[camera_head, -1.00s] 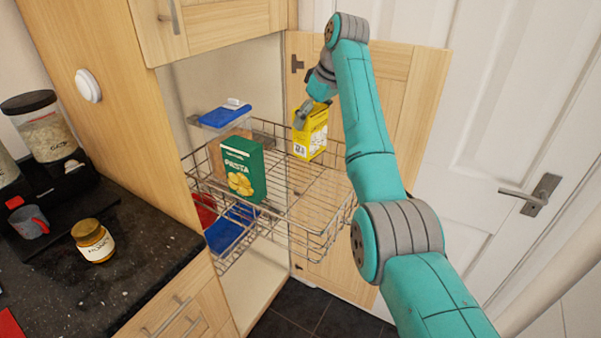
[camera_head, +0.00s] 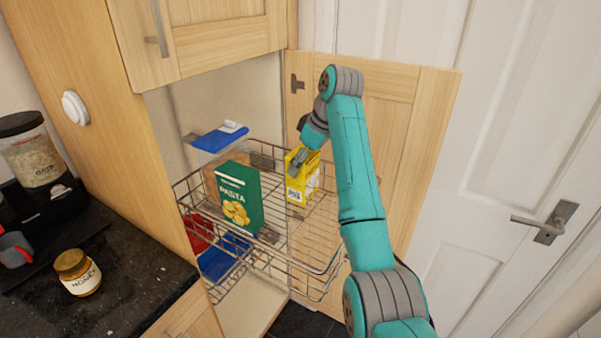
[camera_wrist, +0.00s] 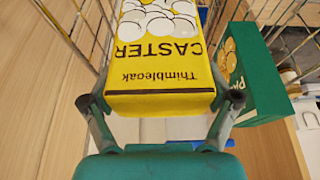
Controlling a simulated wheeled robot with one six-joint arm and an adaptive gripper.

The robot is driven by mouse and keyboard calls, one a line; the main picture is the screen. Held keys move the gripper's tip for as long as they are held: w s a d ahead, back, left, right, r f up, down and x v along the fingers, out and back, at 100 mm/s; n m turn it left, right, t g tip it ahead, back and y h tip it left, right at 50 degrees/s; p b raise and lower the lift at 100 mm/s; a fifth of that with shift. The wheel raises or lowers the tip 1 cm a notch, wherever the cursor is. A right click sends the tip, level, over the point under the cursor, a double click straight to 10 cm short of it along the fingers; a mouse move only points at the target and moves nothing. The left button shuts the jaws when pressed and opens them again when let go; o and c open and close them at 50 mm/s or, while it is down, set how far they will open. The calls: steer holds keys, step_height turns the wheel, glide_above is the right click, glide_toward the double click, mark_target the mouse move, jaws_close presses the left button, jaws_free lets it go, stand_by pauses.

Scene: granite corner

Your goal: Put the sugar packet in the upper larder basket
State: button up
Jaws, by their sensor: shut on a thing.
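The sugar packet (camera_head: 302,178) is a yellow carton marked "CASTER". It is at the back right of the upper wire basket (camera_head: 305,247), roughly upright and inside the rim; I cannot tell whether its base touches the wires. My gripper (camera_head: 298,158) is at its top, with the arm coming from the right. In the wrist view my gripper (camera_wrist: 153,104) has one finger on each side of the sugar packet (camera_wrist: 158,70) and is shut on it. The packet's lower end is out of sight in the wrist view.
A green pasta box (camera_head: 239,198) stands in the basket left of the packet, beside a blue-lidded container (camera_head: 220,137). A lower basket holds blue and red things (camera_head: 225,258). The open cupboard door (camera_head: 415,130) is close on the right. A honey jar (camera_head: 77,272) stands on the worktop.

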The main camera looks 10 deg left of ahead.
mark_target(300, 190)
steer(key=shift+f, duration=1.45)
steer(key=shift+f, duration=0.15)
steer(key=o, duration=1.4)
